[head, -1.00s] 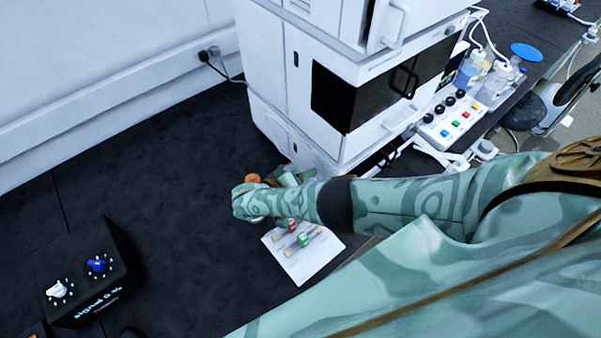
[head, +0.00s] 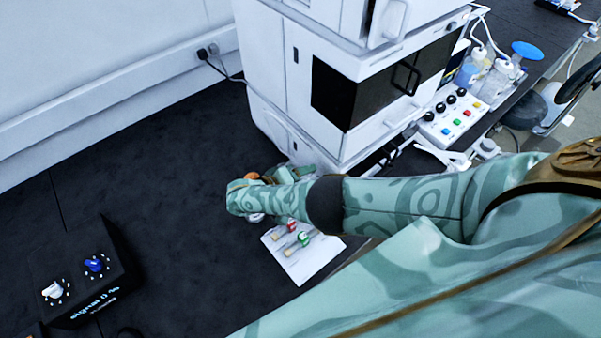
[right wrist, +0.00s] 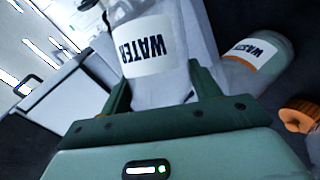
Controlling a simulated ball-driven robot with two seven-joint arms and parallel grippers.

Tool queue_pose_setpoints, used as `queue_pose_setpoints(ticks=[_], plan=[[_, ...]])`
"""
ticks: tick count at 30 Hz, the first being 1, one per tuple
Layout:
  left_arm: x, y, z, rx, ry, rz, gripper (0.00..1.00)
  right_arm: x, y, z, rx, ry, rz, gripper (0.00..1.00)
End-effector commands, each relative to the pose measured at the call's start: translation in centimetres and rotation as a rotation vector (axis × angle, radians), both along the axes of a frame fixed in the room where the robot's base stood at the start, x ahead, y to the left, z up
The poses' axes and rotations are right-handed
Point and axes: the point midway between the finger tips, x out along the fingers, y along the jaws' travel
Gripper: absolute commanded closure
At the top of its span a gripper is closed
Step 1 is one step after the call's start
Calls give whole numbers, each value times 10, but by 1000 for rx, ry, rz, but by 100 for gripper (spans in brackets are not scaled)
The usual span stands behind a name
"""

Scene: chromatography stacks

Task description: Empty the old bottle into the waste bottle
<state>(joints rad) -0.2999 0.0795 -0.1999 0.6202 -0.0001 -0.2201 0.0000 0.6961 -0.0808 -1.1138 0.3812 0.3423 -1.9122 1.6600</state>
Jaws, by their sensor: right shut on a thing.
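My right gripper (right wrist: 160,88) is shut on a clear bottle labelled WATER (right wrist: 148,45), gripping it between its two green fingers. It also shows in the head view (head: 290,178), low over the bench beside the white instrument, where my own arm mostly hides the bottle. The waste bottle (right wrist: 272,48), with an orange-edged WASTE label, is just right of the held bottle in the right wrist view. I cannot tell whether they touch or whether liquid flows. An orange ribbed cap (right wrist: 300,114) is near the waste bottle. My left gripper is not in view.
The white instrument stack (head: 285,115) stands close behind the gripper. A white sheet (head: 305,262) with two small column-like parts lies in front. A black knob box (head: 95,275) is at lower left. Several bottles (head: 490,80) stand back right.

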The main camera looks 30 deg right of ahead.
Motion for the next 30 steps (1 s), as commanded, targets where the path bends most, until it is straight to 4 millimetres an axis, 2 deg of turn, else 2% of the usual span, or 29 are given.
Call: queue_pose_setpoints(ticks=[14, 22, 30], plan=[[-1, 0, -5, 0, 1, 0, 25, 0, 0, 0, -19, 42, 0, 67], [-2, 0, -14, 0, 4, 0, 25, 1, 0, 1, -53, 122, 0, 67], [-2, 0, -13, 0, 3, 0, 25, 1, 0, 3, -57, 129, 0, 67]])
